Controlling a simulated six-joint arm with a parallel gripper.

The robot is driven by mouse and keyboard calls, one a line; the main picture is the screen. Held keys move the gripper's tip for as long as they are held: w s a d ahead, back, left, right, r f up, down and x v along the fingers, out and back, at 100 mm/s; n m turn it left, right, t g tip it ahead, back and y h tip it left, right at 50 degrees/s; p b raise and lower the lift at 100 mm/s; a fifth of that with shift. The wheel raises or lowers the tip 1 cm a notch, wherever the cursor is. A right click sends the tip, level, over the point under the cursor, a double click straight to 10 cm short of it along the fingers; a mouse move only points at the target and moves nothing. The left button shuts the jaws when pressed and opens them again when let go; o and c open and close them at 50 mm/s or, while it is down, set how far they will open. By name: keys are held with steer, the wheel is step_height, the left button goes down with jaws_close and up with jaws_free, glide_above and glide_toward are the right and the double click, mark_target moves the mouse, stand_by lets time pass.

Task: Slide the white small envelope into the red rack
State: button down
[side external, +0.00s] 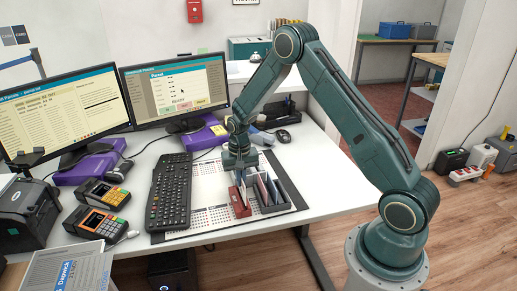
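The red rack (240,207) stands on the desk mat, right of the black keyboard. My gripper (240,176) points down just above the back of the red rack. Its fingertips are small and partly hidden, so its opening does not show clearly. A thin white edge (243,191), possibly the white small envelope, stands upright at the red rack below my gripper. I cannot tell whether my gripper touches it or how deep it sits in the rack.
A grey rack (273,207) with upright envelopes stands right beside the red rack. The keyboard (170,191) lies to the left. Two monitors (178,88), card terminals (97,207) and a mouse (283,136) surround the mat (205,214). The mat's front left is bare.

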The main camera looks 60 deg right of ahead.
steer(key=shift+f, duration=1.85)
stand_by(1.0)
steer(key=c, duration=1.6)
jaws_free()
steer(key=shift+r, duration=0.1)
step_height(320, 180, up, 14)
steer(key=shift+f, duration=0.25)
